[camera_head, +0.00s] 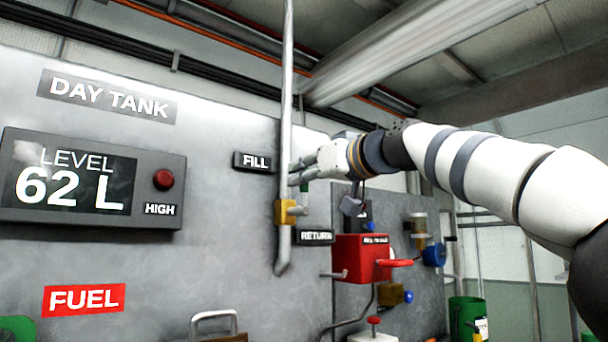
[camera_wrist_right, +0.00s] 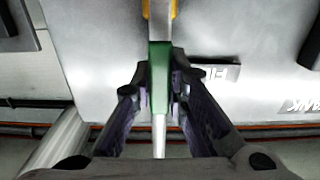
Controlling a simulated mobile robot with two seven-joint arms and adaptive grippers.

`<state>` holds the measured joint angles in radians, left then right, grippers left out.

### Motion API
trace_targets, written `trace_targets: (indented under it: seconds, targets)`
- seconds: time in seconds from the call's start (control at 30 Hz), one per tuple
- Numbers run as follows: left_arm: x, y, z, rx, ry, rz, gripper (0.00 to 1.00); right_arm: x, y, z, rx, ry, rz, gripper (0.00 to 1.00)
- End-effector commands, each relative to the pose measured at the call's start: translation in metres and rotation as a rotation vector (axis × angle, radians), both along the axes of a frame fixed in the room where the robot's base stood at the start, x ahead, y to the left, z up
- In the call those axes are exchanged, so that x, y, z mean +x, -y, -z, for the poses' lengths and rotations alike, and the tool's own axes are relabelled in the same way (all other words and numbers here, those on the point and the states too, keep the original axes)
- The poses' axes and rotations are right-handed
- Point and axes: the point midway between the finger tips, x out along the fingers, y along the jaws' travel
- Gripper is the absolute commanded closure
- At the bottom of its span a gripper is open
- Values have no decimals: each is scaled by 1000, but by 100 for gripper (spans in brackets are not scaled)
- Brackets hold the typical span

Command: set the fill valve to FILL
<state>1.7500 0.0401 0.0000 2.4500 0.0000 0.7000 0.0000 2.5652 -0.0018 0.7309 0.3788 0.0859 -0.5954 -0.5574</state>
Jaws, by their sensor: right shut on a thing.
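The fill valve has a yellow body (camera_head: 286,212) on a vertical grey pipe, and it also shows at the top of the wrist view (camera_wrist_right: 159,10). Its green handle (camera_wrist_right: 160,75) points up from the body, in line with the pipe. The FILL label (camera_head: 253,161) is left of the pipe, above the valve body; the RETURN label (camera_head: 314,236) is lower, to the right. My right gripper (camera_head: 297,173) is at the handle, level with FILL. In the wrist view its fingers (camera_wrist_right: 158,85) are shut on the handle from both sides. My left gripper is not in view.
The day tank panel (camera_head: 215,215) carries a level display (camera_head: 75,183) reading 62 L and a red HIGH lamp (camera_head: 163,179). A red box (camera_head: 360,262) with a red lever sits below right of my gripper. A green bin (camera_head: 467,318) stands farther right.

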Motion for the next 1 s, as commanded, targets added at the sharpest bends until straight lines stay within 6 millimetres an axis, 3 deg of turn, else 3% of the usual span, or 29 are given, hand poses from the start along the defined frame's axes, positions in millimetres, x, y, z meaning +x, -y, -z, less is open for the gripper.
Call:
trace_targets:
  seconds: [0.47,0.5,0.57,1.0]
  targets:
    - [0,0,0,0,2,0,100,-1,1,-4,-10,16,3,100]
    - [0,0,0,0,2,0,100,-1,1,-4,-10,16,3,77]
    - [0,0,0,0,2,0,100,-1,1,-4,-9,15,2,65]
    - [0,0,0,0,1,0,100,-5,5,-3,-10,8,2,65]
